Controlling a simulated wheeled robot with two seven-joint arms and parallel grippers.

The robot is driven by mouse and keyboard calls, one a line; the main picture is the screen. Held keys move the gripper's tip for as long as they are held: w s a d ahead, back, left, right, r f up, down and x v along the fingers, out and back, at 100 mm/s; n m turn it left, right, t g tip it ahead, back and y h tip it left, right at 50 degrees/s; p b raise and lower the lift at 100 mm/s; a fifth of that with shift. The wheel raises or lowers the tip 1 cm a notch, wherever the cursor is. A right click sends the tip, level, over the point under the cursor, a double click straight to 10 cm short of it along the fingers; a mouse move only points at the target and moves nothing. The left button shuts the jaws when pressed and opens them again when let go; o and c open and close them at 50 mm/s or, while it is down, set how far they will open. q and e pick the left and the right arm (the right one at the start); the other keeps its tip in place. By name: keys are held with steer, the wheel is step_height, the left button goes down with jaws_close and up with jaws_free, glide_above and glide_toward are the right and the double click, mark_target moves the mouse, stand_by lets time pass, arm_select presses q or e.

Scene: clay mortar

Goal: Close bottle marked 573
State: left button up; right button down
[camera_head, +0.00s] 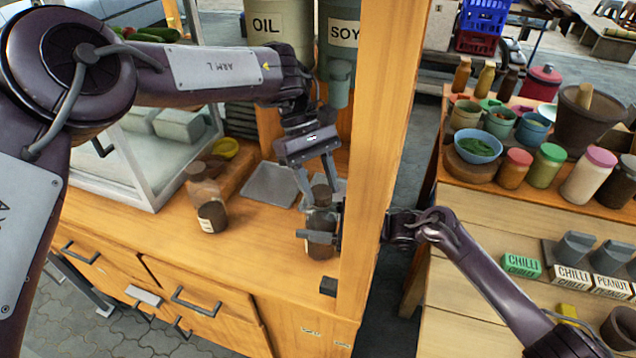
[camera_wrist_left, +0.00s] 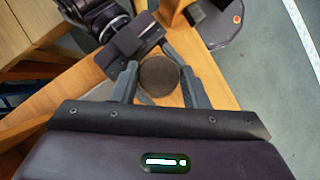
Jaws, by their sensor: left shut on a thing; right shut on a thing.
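A small dark brown bottle (camera_head: 321,251) stands upright on the wooden counter by the post. Its round brown cap (camera_wrist_left: 158,76) sits at its top, between the fingers of my left gripper (camera_head: 319,190). The left gripper comes down from above and is shut on the cap. My right gripper (camera_head: 322,236) reaches in from the right, past the post, and is shut on the bottle's body. Its fingers hide part of the body. No number is readable on this bottle. I cannot tell whether the cap is fully seated.
A second brown bottle (camera_head: 211,217) with a pale label stands to the left. A wooden post (camera_head: 378,150) rises close on the right. OIL (camera_head: 277,25) and SOY (camera_head: 344,35) containers stand behind. A grey tray (camera_head: 268,186) lies between the bottles.

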arm_select(q)
steer(key=shift+w+m, duration=0.1)
steer(key=shift+m, duration=0.5)
steer(key=o, duration=0.9)
steer(key=shift+o, duration=0.2)
steer(key=shift+r, duration=2.35)
steer(key=shift+c, duration=0.4)
